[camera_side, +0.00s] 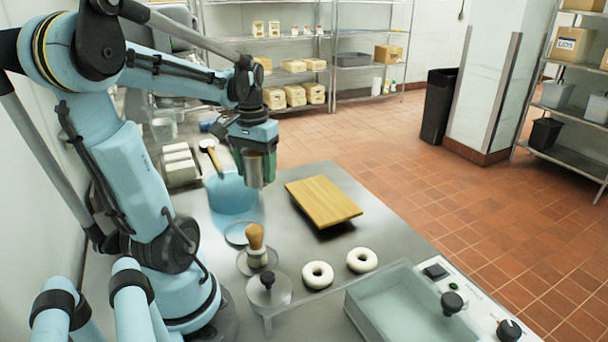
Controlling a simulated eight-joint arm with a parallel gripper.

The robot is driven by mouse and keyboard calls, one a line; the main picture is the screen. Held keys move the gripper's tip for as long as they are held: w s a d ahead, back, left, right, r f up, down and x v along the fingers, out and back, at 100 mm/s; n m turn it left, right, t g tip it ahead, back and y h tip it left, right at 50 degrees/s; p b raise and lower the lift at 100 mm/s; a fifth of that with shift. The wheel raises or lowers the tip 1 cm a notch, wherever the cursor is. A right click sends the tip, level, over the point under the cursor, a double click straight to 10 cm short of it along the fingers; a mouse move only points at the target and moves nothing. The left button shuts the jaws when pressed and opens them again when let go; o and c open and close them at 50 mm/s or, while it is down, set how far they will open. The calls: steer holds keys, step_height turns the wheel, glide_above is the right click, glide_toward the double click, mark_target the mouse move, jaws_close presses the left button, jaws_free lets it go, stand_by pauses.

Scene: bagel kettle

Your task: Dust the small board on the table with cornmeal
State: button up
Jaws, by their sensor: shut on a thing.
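The small board (323,202) is a plain light-wood rectangle on the steel table (310,255), right of my gripper. No cornmeal shows on its top at this size. My gripper (254,153) points down and is shut on a metal can (254,170), likely the cornmeal shaker. The can hangs roughly vertical above the table, to the left of the board and apart from it. My fingers hide part of it; its lid and contents cannot be made out.
Two white dough rings (318,274), (362,259) lie in front of the board. A wooden-handled tool (256,246), a knobbed lid (268,285) and a water-filled basin (395,308) are nearer.

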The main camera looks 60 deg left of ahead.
steer(key=w+d+r+m, duration=0.2)
steer(key=w+d+r, duration=0.1)
steer(key=w, duration=0.7)
steer(key=w+d+r+m, duration=0.3)
steer(key=w, duration=0.6)
steer(key=shift+w+f, duration=0.15)
steer(key=shift+f, duration=4.9)
steer(key=shift+a, duration=6.65)
steer(key=shift+s, duration=2.45)
